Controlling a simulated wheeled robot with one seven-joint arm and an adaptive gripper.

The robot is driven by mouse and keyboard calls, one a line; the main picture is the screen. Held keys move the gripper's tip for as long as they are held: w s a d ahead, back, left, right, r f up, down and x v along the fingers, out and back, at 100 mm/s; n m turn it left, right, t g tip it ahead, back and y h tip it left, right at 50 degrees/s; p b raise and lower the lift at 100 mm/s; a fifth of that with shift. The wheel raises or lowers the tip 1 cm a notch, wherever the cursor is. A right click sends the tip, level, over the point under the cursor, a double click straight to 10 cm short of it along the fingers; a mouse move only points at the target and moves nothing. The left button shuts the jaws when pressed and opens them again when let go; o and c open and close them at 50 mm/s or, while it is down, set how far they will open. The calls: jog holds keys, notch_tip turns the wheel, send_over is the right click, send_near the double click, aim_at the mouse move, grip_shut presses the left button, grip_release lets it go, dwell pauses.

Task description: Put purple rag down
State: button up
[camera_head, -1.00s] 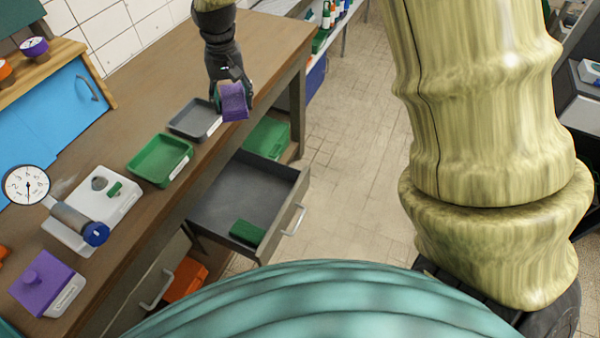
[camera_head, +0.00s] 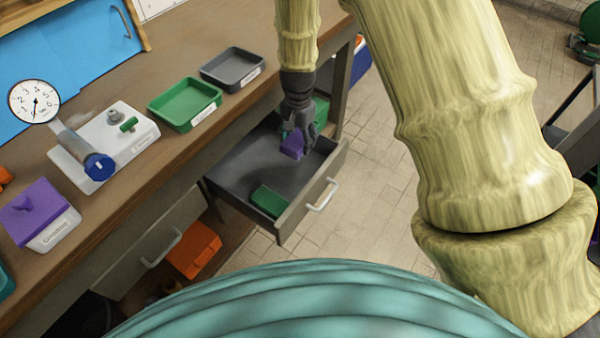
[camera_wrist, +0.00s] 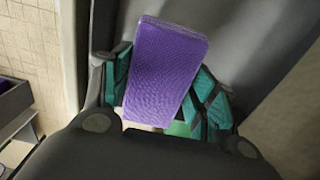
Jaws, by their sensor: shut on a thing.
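The purple rag (camera_head: 292,146) is a small block-shaped purple piece. My gripper (camera_head: 298,140) is shut on it, over the open grey drawer (camera_head: 236,168). In the wrist view the purple rag (camera_wrist: 165,72) sits between the green-padded fingers of my gripper (camera_wrist: 165,95). The rag is inside or just above the drawer; I cannot tell whether it touches the drawer floor. A green rag-like block (camera_head: 269,201) lies in the drawer's near corner.
On the bench stand a green tray (camera_head: 186,104), a grey tray (camera_head: 233,69), a white device with a gauge (camera_head: 34,101), and a purple-lidded box (camera_head: 38,214). An orange bin (camera_head: 194,250) sits below. The drawer's front panel (camera_head: 318,190) juts into the aisle.

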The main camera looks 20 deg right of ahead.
aim_at(299, 167)
jog(key=shift+s+d+f, duration=0.1)
jog(key=shift+f, duration=0.75)
jog(key=shift+f+p, duration=0.3)
jog(key=shift+f, duration=4.35)
jog(key=shift+f, duration=0.15)
jog(key=o, duration=1.2)
notch_tip(299, 167, up, 12)
jog(key=shift+r+b, duration=0.15)
jog(key=shift+b, duration=0.15)
